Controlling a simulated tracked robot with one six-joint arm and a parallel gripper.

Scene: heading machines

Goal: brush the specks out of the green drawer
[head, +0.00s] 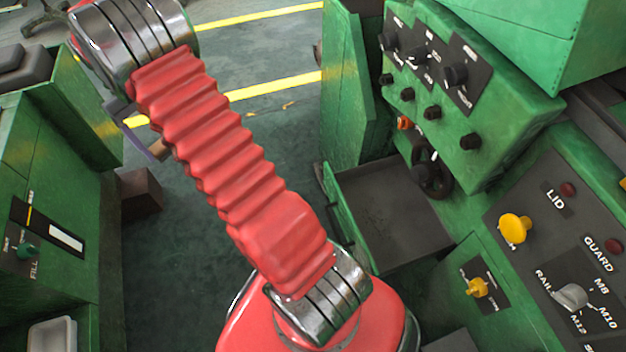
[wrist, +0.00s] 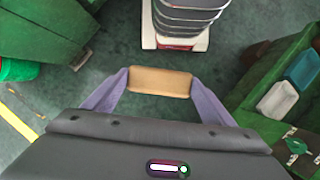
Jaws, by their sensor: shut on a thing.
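The green drawer (head: 392,212) stands pulled out below the control panel in the head view, its dark grey inside facing up.
A control panel (head: 470,90) with black knobs overhangs the drawer's back. A yellow knob (head: 477,288) is on the green front to the drawer's right. A brown box (head: 141,192) stands by the left green machine (head: 60,220). Open floor (head: 180,260) lies between the machines.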

